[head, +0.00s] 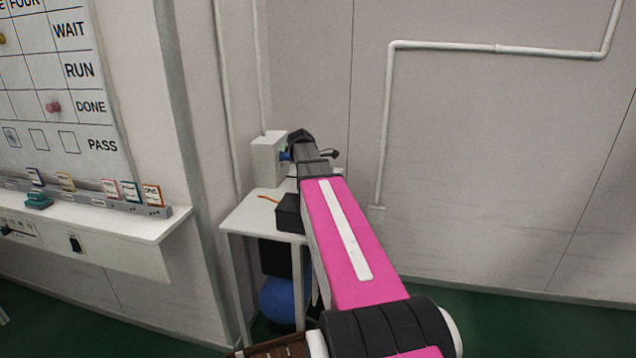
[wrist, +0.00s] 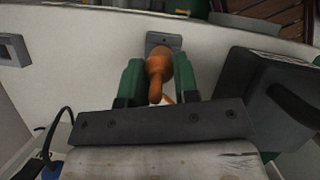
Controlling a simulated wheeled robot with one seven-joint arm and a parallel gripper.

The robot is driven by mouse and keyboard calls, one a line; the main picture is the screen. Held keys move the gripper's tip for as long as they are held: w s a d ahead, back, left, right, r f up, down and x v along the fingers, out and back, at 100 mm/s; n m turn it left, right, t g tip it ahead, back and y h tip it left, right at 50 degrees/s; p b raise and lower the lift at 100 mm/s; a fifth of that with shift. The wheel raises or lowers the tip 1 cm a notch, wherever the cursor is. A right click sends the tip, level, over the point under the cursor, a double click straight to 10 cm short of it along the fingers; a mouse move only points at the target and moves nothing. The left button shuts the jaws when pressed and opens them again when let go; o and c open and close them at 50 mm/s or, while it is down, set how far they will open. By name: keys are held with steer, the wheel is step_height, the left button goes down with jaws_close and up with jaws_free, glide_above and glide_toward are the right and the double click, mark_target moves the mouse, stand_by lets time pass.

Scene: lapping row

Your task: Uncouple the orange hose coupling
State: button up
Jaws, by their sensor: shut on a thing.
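The orange hose coupling (wrist: 157,66) shows in the wrist view between the two green fingers of my gripper (wrist: 158,78). It sits in front of a small grey plate (wrist: 163,40) on a pale surface. My gripper is shut on the coupling, with one finger at each side. I cannot tell from this view whether the coupling's parts are joined or apart. In the head view my own arm hides the fingers and the coupling.
In the head view a small white table (head: 245,218) stands in the corner, with a pale box (head: 267,158) at its back. A blue ball-like object (head: 280,300) is underneath. A white shelf (head: 130,222) juts out at left. A dark boxy object (wrist: 262,95) is close at right in the wrist view.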

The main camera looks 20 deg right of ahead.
steer(key=shift+f, duration=1.25)
steer(key=o, duration=1)
steer(key=v, duration=1)
steer(key=shift+a+r, duration=0.15)
steer(key=shift+r, duration=0.15)
